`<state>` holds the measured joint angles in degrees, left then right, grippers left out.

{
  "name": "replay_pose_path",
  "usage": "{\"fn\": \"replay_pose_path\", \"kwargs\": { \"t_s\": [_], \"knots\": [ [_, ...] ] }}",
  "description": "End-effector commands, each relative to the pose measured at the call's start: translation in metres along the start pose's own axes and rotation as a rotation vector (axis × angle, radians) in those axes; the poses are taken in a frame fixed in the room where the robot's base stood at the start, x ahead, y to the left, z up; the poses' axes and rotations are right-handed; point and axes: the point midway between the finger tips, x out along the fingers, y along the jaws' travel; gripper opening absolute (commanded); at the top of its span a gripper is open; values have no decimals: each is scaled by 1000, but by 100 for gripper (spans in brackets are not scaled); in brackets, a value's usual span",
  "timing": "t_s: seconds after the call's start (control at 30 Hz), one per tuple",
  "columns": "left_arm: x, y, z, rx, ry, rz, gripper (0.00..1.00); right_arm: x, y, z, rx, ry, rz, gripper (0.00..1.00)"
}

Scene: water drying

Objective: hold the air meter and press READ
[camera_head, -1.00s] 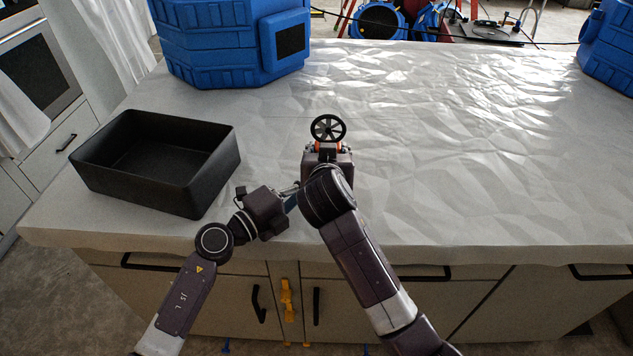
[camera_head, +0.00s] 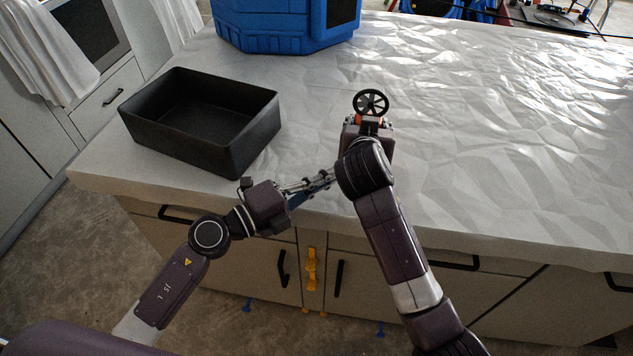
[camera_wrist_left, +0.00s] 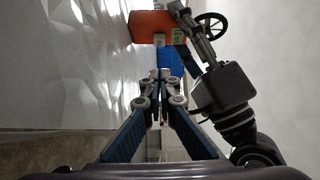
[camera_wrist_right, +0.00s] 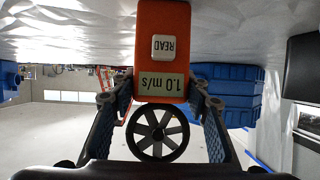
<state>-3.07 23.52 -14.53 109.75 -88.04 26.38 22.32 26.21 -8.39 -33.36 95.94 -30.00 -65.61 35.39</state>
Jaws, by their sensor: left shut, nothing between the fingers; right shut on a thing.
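The air meter (camera_wrist_right: 163,50) has an orange body, a white READ button (camera_wrist_right: 164,47), a display showing 1.0 m/s and a black fan wheel. In the head view its fan (camera_head: 371,103) stands above my right gripper (camera_head: 370,122). My right gripper (camera_wrist_right: 160,104) is shut on the meter, one finger on each side. My left gripper (camera_head: 328,177) is shut and empty, left of my right wrist and nearer the counter's front edge. In the left wrist view the orange body (camera_wrist_left: 150,27) is beyond my left fingertips (camera_wrist_left: 163,76), apart from them. The meter is mostly hidden in the head view.
A black open bin (camera_head: 190,140) stands on the white-covered counter (camera_head: 480,150), left of my arms. A blue case (camera_head: 270,25) stands behind. The counter to the right is clear. My two forearms are close together.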

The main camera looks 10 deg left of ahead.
Motion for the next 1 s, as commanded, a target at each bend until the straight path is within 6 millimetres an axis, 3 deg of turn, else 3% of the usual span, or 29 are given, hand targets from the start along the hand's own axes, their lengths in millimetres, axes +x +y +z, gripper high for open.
{"fn": "replay_pose_path", "kwargs": {
  "t_s": [0.1, 0.3, 0.97, 1.0],
  "knots": [
    [-20, 2, -1, -2, 1, 3, 0, 2, 1, 8, -1, -16, 3, 11],
    [-34, 0, -1, 0, 2, 0, 0, 2, 2, 8, -1, -17, 5, 11],
    [-34, 1, -1, 0, 2, 0, 0, 3, 4, 10, -4, -19, 10, 11],
    [-34, 1, -1, 0, 2, 0, 0, 3, 4, 10, -4, -19, 10, 44]
  ]
}}
